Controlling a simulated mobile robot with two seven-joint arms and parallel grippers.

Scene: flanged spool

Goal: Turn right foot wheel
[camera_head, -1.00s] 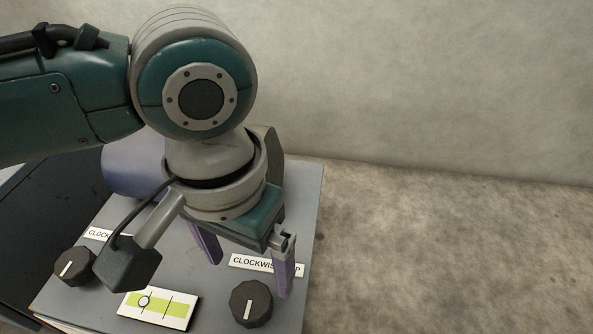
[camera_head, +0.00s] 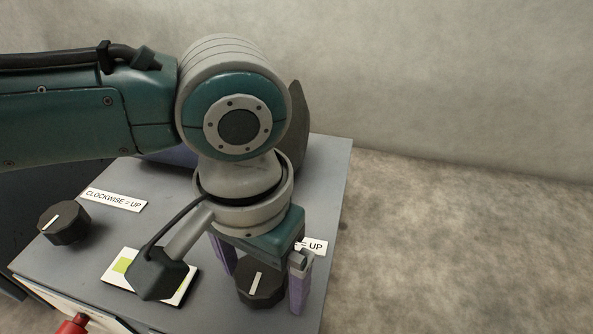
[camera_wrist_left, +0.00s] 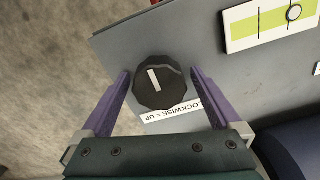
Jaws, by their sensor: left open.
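The right foot wheel is a dark faceted knob (camera_head: 260,290) with a white pointer line, on top of the grey box (camera_head: 335,200). My left gripper (camera_head: 262,291) points down at it, open, with one purple finger on each side. In the left wrist view the knob (camera_wrist_left: 160,84) lies between the spread fingertips (camera_wrist_left: 160,74), with a gap showing on both sides. Its "CLOCKWISE = UP" label (camera_head: 314,246) is partly hidden by the gripper.
A second dark knob (camera_head: 63,222) with its own label (camera_head: 113,199) sits at the left. A red part (camera_head: 73,325) shows at the bottom left. A dark grey upright piece (camera_head: 299,125) stands behind the gripper. The floor to the right is clear.

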